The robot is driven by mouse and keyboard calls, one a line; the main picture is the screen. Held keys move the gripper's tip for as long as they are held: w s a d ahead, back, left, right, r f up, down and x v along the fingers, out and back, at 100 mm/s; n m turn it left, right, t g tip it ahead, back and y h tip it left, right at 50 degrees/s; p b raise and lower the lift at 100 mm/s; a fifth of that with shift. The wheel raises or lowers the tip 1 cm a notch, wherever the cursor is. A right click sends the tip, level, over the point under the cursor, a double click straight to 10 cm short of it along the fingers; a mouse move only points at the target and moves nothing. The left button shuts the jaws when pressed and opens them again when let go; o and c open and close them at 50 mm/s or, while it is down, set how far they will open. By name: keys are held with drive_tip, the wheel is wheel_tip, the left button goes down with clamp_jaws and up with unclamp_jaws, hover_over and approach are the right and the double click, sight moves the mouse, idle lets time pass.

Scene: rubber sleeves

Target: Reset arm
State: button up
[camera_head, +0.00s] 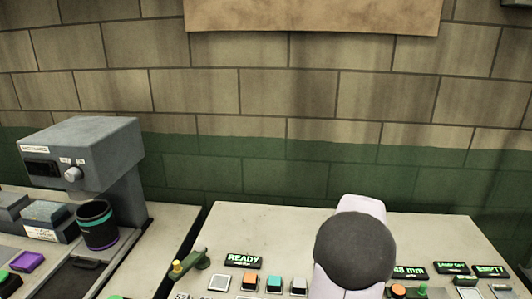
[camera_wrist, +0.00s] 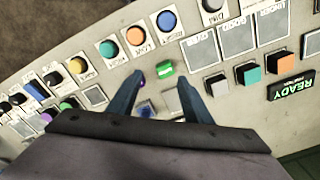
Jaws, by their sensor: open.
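My gripper (camera_wrist: 160,97) is open in the wrist view, its two dark fingers spread over a panel of buttons. A small green block-like part (camera_wrist: 166,69) shows between and beyond the fingertips, and I see nothing held. A blue round button (camera_wrist: 166,21) labelled RESET, an orange one (camera_wrist: 136,36) and a teal one (camera_wrist: 108,49) lie in a row past the fingertips. In the head view a rounded grey and white link of my arm stands in front of the panel, and my gripper is hidden.
A lit READY display (camera_head: 243,260) sits on the panel near several square buttons. A lever with a yellow knob (camera_head: 178,267) stands at the panel's left. A grey machine (camera_head: 90,150) and a dark cylinder with coloured bands (camera_head: 97,226) are at far left. A brick wall stands behind.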

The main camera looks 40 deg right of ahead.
drive_tip(key=w+a+n, duration=0.4)
drive_tip(key=a+n, duration=0.1)
drive_tip(key=a, duration=0.8)
drive_tip(key=w+a+n, duration=0.3)
drive_tip(key=a+n, duration=0.3)
drive_tip(key=a, duration=0.8)
drive_tip(key=s+a+f+n, duration=0.2)
drive_tip(key=s+a+n, duration=0.2)
drive_tip(key=a, duration=0.5)
drive_tip(key=shift+s, duration=0.4)
